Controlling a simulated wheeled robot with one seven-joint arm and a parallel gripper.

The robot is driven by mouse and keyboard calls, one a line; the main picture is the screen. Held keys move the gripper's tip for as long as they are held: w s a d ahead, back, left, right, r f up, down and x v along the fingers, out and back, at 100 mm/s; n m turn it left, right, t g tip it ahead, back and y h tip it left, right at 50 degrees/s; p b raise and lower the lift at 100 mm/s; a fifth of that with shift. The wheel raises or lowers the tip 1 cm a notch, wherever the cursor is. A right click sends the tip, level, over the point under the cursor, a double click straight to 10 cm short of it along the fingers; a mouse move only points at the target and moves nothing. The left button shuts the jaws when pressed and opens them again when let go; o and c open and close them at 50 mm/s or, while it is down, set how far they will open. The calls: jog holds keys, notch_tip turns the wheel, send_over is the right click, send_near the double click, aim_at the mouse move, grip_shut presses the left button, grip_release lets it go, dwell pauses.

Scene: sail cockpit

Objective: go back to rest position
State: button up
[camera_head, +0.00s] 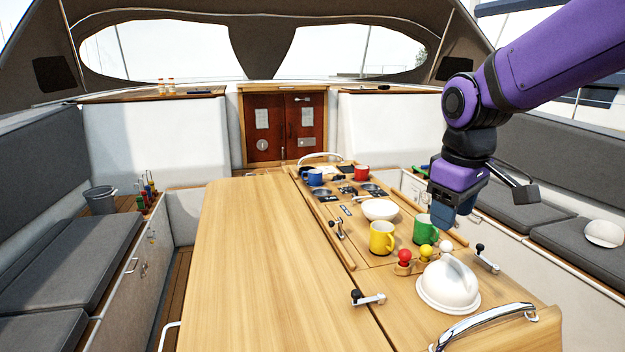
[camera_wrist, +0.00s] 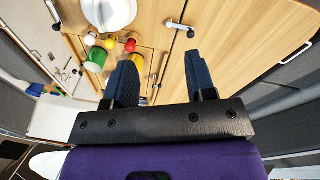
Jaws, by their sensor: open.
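My gripper (camera_head: 452,212) hangs from the purple arm, above the right side of the cockpit table (camera_head: 240,260). In the wrist view its two blue fingers (camera_wrist: 160,85) stand apart with nothing between them. The green mug (camera_head: 426,229) stands on the table just left of and below the gripper. The yellow mug (camera_head: 382,238) stands further left. In the wrist view the green mug (camera_wrist: 97,58) and yellow mug (camera_wrist: 136,64) show beyond the left finger, the yellow one partly hidden by it.
A white dome (camera_head: 448,285), red, yellow and white knobs (camera_head: 426,252), a white bowl (camera_head: 380,209), a blue mug (camera_head: 313,177) and a red mug (camera_head: 361,173) are on the table. Metal rails (camera_head: 490,322) edge it. The table's left half is clear. A cap (camera_head: 604,233) lies on the right bench.

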jog(key=s+d+r+m+t, duration=0.1)
jog(key=s+d+m, duration=0.2)
jog(key=s, duration=0.5)
jog(key=s+d+r+m+t, duration=0.2)
jog(key=s+d+m, duration=0.2)
jog(key=s, duration=0.5)
jog(key=shift+s+d+t, duration=0.2)
jog(key=shift+d+t, duration=0.05)
jog(key=shift+t, duration=0.05)
